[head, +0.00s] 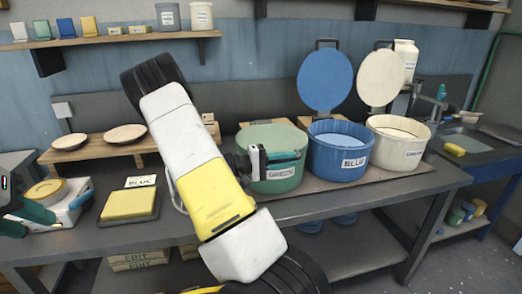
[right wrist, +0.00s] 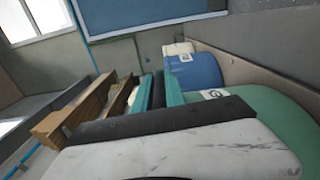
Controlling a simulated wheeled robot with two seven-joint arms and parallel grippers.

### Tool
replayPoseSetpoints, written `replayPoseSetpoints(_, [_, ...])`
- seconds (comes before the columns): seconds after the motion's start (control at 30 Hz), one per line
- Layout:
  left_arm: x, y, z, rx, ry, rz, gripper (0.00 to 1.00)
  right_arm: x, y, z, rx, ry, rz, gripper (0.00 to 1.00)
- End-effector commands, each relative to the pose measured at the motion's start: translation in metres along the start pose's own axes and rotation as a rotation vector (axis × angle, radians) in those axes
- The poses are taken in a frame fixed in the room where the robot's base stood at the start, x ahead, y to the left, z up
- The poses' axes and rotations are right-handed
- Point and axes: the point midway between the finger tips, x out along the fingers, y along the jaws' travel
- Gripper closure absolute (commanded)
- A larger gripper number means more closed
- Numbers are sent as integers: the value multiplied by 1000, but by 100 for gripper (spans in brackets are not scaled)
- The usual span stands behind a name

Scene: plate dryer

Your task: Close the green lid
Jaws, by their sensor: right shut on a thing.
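The green pot (head: 272,178) with the GREEN label stands on the bench. My right arm hides the pot's left side. My left gripper (head: 38,212) is partly in view at the far left; its jaw opening is unclear.
The blue pot (head: 340,160) and the cream pot (head: 400,150) stand to the right, their blue lid (head: 325,80) and cream lid (head: 381,77) raised. A yellow block on a tray (head: 127,204) and two plates (head: 125,133) are to the left. A wall shelf (head: 120,39) hangs above.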

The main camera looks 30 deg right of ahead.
Motion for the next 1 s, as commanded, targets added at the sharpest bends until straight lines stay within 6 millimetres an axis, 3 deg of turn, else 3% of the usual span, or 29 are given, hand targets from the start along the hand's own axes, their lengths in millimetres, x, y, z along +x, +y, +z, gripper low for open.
replayPoseSetpoints(0.37, [0, 0, 0, 0, 0, 0, 64, -2, -8, 0, -12, 7, -11, 100])
replayPoseSetpoints(0.4, [0, 0, 0, 0, 0, 0, 64, -2, -8, 0, -13, 7, -12, 81])
replayPoseSetpoints(0.5, [0, 0, 0, 0, 0, 0, 64, -2, -8, 0, -12, 6, -10, 64])
replayPoseSetpoints(0.77, [0, 0, 0, 0, 0, 0, 64, -3, -5, 0, -8, 4, -7, 64])
replayPoseSetpoints(1.0, [0, 0, 0, 0, 0, 0, 64, -34, -5, -1, -6, 7, -7, 64])
